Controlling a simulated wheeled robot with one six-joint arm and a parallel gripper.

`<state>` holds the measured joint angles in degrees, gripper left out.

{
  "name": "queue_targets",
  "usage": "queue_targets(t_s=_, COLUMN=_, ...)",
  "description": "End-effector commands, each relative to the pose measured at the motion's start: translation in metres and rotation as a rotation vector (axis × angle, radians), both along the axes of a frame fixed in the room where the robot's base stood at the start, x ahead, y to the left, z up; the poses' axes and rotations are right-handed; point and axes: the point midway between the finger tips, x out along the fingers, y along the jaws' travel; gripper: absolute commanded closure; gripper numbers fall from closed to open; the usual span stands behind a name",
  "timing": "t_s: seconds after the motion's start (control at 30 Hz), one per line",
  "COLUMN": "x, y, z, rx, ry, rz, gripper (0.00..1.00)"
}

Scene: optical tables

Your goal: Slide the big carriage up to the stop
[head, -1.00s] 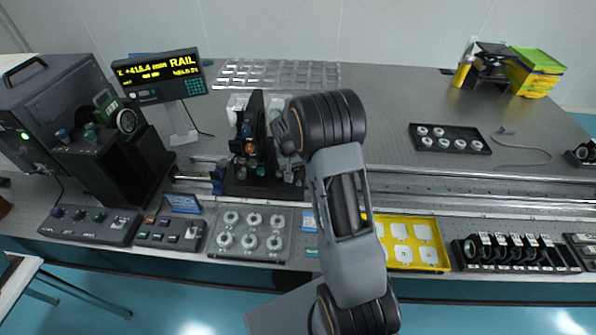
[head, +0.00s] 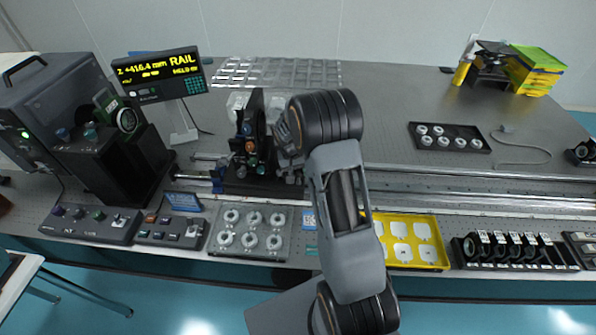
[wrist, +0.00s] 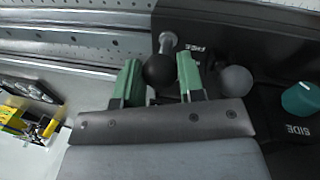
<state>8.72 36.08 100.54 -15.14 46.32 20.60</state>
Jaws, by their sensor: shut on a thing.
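The big carriage (head: 262,186) is a black base on the rail at centre left in the head view, with a tall black plate and coloured knobs on it. A small blue block (head: 217,182) with a rod to its left sits at the carriage's left end; it looks like the stop. I cannot tell whether they touch. In the wrist view my gripper (wrist: 158,74) has its green fingers on either side of a black ball knob (wrist: 159,68) on a metal lever, beside a "FREE" label on the carriage. In the head view my arm partly hides the carriage's right side.
The rail (head: 480,188) runs clear to the right. A display (head: 160,77) reads about +416.4 mm, RAIL, HELD. A grey ball knob (wrist: 235,80) and a teal knob (wrist: 301,98) are close to my fingers. A yellow tray (head: 443,262) lies in front.

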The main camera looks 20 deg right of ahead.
Motion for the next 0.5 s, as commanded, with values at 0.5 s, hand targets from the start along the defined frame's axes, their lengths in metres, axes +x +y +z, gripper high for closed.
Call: queue_targets(t_s=0.5, x=0.005, y=0.0081, z=-0.0021, rx=-0.001, ry=-0.001, rz=0.002, gripper=1.0)
